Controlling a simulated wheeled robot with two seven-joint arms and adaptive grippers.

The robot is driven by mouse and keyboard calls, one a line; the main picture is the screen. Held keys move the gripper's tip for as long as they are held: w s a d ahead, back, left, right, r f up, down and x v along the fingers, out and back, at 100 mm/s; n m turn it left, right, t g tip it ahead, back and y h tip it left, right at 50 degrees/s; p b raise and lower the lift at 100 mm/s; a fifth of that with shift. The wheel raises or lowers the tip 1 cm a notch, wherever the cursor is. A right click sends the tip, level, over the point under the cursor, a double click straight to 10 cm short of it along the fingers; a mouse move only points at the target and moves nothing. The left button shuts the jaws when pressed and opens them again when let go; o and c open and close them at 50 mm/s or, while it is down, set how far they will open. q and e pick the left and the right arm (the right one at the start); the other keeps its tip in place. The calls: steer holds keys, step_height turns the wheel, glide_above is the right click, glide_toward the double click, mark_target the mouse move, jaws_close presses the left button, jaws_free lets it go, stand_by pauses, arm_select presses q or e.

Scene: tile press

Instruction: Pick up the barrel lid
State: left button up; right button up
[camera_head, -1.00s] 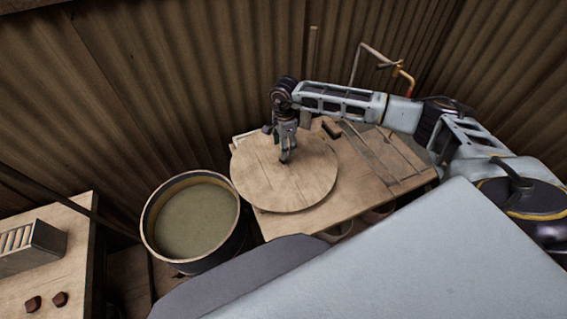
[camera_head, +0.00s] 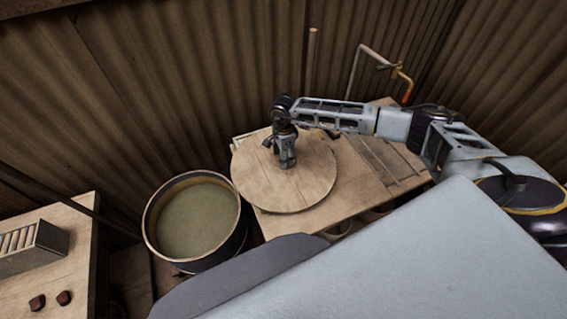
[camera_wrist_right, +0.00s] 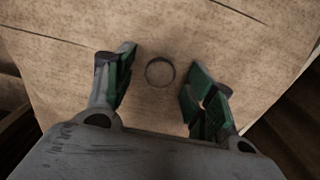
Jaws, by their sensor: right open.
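The barrel lid (camera_head: 310,185) is a round wooden disc lying flat on the workbench at the centre of the head view. My right gripper (camera_head: 287,163) points down over the middle of the lid. In the right wrist view the lid (camera_wrist_right: 215,45) fills most of the picture, and a small dark ring (camera_wrist_right: 160,71) on it shows between the fingers. Whether the fingertips touch the lid cannot be told. My left gripper is not in view.
An open barrel (camera_head: 243,232) holding murky liquid stands left of the lid. A wooden table (camera_head: 75,228) with a slotted box (camera_head: 32,248) and two small dark red pieces (camera_head: 64,298) is at far left. A bent pipe (camera_head: 372,55) and corrugated walls stand behind the bench (camera_head: 335,212).

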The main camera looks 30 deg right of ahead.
steer(key=shift+f, duration=1)
steer(key=shift+w+r, duration=0.1)
jaws_close()
